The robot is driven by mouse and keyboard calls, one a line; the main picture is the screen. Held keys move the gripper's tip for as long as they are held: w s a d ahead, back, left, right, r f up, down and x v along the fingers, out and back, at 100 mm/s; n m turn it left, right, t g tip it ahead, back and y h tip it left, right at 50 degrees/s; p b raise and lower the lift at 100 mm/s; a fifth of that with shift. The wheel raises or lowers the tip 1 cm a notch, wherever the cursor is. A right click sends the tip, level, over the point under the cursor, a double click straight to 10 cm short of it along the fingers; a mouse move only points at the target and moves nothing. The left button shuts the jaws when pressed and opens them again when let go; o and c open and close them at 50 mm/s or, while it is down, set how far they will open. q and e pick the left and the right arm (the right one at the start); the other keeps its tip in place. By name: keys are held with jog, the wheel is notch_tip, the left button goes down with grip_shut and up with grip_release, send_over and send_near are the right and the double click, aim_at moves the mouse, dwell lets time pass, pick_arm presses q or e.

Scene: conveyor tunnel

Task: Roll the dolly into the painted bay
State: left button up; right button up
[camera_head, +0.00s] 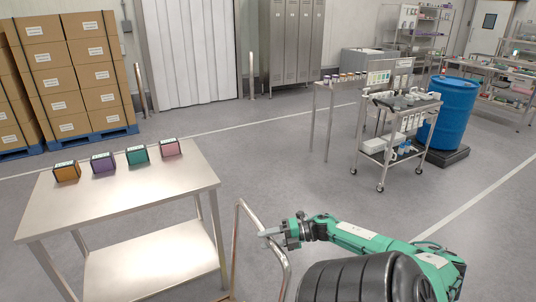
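My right gripper (266,233) reaches in from the right on the green arm. Its grey fingers cross the handle's sloping top bar. I cannot tell whether they are closed on it. No bay outline can be made out; only long white floor lines show. My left gripper is not in view.
A steel table (125,205) with several coloured boxes stands close on the left. A loaded steel cart (400,130) and a blue drum (452,110) stand at the right. Stacked cartons (75,75) are at the back left. The grey floor (270,150) between is clear.

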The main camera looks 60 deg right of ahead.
jog(key=shift+s, duration=0.1)
jog(key=shift+s+d, duration=0.2)
jog(key=shift+s, duration=0.05)
jog(key=b+v, duration=0.3)
jog(key=v, duration=1)
jog(key=shift+r, duration=0.1)
